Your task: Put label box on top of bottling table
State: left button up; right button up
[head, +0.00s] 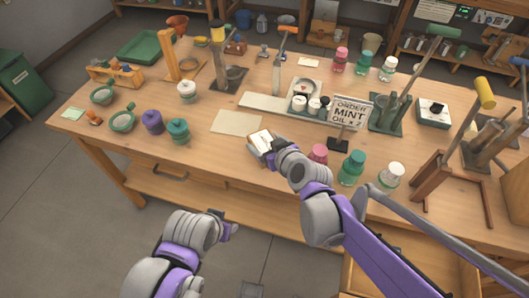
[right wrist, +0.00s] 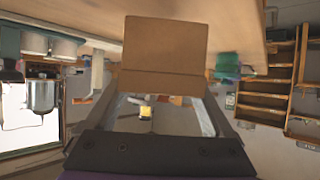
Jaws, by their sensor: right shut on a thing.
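The label box (head: 260,139), small and light brown with a white top, is in my right gripper (head: 266,147) at the front part of the bottling table (head: 208,150). In the right wrist view the plain brown box (right wrist: 165,50) sits between the two fingers (right wrist: 165,97), which are shut on it. I cannot tell whether the box touches the wooden tabletop. My left gripper (head: 229,231) hangs in front of the table, below its front edge, away from the box. Its fingers are too small and turned to tell if they are open.
A pale paper sheet (head: 237,122) lies left of the box. A mint oil order sign (head: 349,112) and pink (head: 318,154) and green (head: 352,168) bottles stand to the right. Purple (head: 152,122) and teal (head: 178,131) jars stand left. Tabletop between the jars and the box is clear.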

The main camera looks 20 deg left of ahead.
jog(key=shift+f+b, duration=0.4)
jog(key=shift+f, duration=1.6)
jog(key=shift+f, duration=0.15)
jog(key=o, duration=1.2)
jog(key=shift+r, duration=0.2)
jog(key=p+v, duration=0.2)
jog(key=v, duration=1)
